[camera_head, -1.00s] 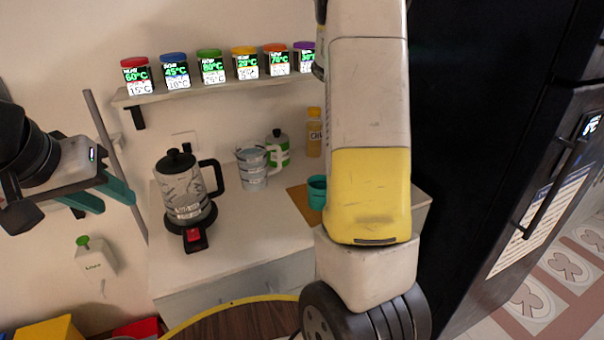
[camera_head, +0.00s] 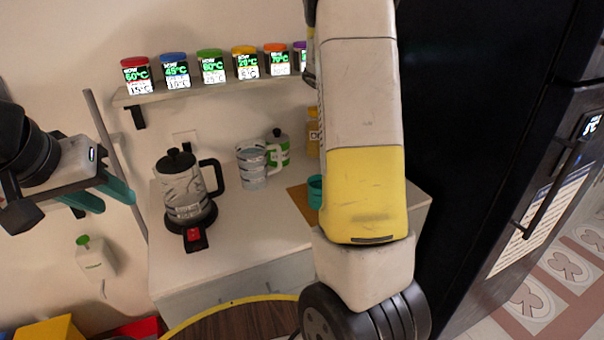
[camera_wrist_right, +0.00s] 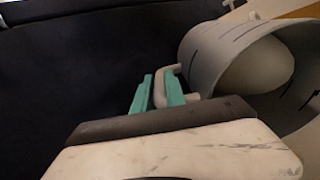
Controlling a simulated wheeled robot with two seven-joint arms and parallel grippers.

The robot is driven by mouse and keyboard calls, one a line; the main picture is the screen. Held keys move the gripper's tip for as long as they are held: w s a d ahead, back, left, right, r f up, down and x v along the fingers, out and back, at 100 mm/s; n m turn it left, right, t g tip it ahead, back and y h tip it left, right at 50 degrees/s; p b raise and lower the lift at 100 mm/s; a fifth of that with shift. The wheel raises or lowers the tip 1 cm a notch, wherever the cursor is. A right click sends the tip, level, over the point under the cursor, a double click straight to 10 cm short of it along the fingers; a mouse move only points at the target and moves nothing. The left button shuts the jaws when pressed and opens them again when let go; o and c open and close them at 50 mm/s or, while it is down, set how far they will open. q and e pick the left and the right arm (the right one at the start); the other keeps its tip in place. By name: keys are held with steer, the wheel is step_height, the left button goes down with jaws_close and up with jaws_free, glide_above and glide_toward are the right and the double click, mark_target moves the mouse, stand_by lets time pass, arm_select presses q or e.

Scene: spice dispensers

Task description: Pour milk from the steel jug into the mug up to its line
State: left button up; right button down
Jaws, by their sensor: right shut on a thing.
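My right gripper (camera_wrist_right: 160,92) is shut on the handle of a grey jug (camera_wrist_right: 215,62), in the right wrist view. A pale surface shows inside the jug's wide mouth; I cannot tell whether it is milk. The jug and right gripper are hidden behind my arm in the head view. A teal cup (camera_head: 315,191) stands on the counter, partly covered by my right arm. A grey-and-white banded mug (camera_head: 252,168) with a handle stands to its left. I cannot make out a fill line. My left gripper (camera_head: 118,203) is open and empty, left of the counter.
A kettle (camera_head: 183,187) stands on the counter's left side. A green-labelled bottle (camera_head: 281,147) and a yellow bottle (camera_head: 313,135) stand behind. An orange mat (camera_head: 301,200) lies near the teal cup. A shelf (camera_head: 205,88) holds several spice jars. A black fridge (camera_head: 480,120) is right.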

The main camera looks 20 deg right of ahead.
steer(key=shift+w+a+r+h, duration=0.1)
steer(key=shift+a+h, duration=0.1)
steer(key=shift+h, duration=0.2)
steer(key=shift+w+a+f+h+p, duration=0.2)
steer(key=shift+a+f+h+p, duration=0.2)
steer(key=shift+a+h+p, duration=0.35)
stand_by(2.4)
steer(key=shift+w+a+g+h, duration=0.1)
steer(key=shift+a+g+h, duration=0.25)
steer(key=shift+a, duration=0.15)
stand_by(2.0)
steer(key=shift+d+r, duration=0.1)
